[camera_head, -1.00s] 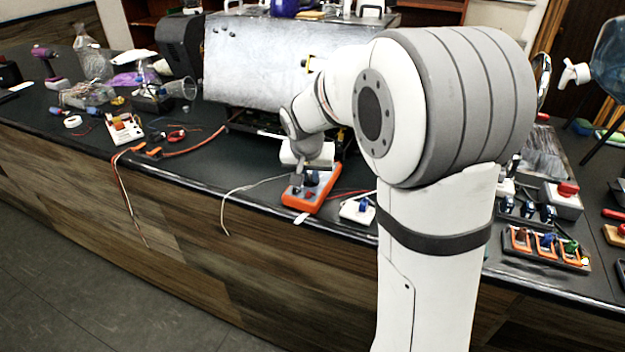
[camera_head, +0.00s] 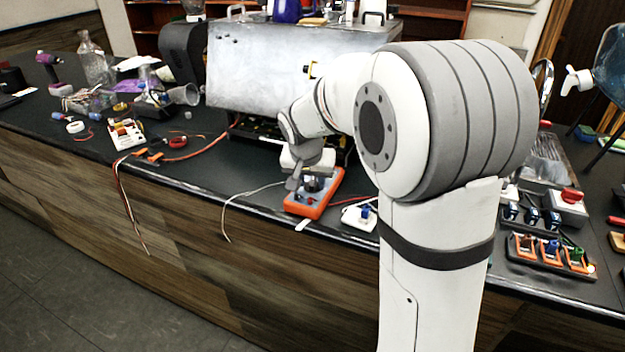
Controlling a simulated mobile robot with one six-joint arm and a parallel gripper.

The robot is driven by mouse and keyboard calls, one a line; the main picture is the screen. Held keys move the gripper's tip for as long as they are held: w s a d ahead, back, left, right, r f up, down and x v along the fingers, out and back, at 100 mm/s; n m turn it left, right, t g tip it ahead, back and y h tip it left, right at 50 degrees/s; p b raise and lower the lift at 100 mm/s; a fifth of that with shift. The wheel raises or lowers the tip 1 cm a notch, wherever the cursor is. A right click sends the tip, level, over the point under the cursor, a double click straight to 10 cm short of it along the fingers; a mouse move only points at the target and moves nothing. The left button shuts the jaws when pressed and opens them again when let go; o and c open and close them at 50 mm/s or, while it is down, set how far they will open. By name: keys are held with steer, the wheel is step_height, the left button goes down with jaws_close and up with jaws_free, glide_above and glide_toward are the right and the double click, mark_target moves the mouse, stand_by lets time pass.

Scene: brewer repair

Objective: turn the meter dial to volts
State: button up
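The meter (camera_head: 327,191) is an orange-edged box with a grey face, lying near the counter's front edge in the head view. Its dark dial (camera_head: 312,184) sits near the middle of the face and is partly hidden by my gripper. My gripper (camera_head: 301,184) reaches down over the meter's left side, with its fingers at or very close to the dial. The fingers are small and overlap the dial, so I cannot tell whether they grip it. The dial's markings and pointer are too small to read.
A large silver brewer box (camera_head: 260,65) stands behind the meter. A white switch block (camera_head: 359,216) sits just right of it. A white terminal board (camera_head: 126,134) and loose wires lie to the left. An orange connector tray (camera_head: 549,254) lies at the right. My arm covers the middle.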

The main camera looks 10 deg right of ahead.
steer(key=v, duration=0.7)
steer(key=shift+r, duration=0.35)
steer(key=shift+s+a, duration=0.1)
steer(key=s+d+f+n+y+p, duration=0.1)
steer(key=s+f+n, duration=0.1)
steer(key=s, duration=1)
steer(key=s+d+f+n+g+p, duration=0.1)
steer(key=s+f+n, duration=0.1)
steer(key=s, duration=1)
steer(key=shift+s+n+g+y, duration=0.2)
steer(key=shift+n+g+y, duration=0.1)
steer(key=shift+n+y, duration=0.1)
